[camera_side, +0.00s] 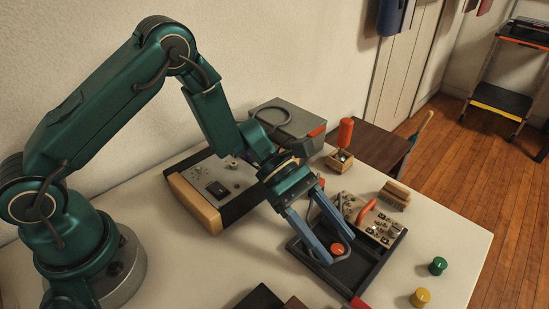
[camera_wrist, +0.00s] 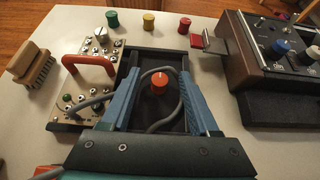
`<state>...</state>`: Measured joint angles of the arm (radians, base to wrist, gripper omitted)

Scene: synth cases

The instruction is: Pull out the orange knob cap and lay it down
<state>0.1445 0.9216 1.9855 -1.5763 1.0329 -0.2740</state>
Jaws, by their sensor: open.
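The orange knob cap (camera_side: 338,248) sits in a dark tray-like recess (camera_side: 357,287) on the table. In the wrist view the cap (camera_wrist: 159,79) is round, with a pale mark on top. My gripper (camera_side: 337,257) is open, its two blue fingers reaching down on either side of the cap. In the wrist view my gripper (camera_wrist: 160,68) shows a gap between each finger and the cap. What holds the cap from below is hidden.
A control panel with a red handle (camera_wrist: 88,64) adjoins the tray. Green (camera_side: 438,265) and yellow (camera_side: 420,298) caps and a red cap (camera_wrist: 185,25) stand on the table. A wood-sided console (camera_wrist: 265,65) is at right in the wrist view.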

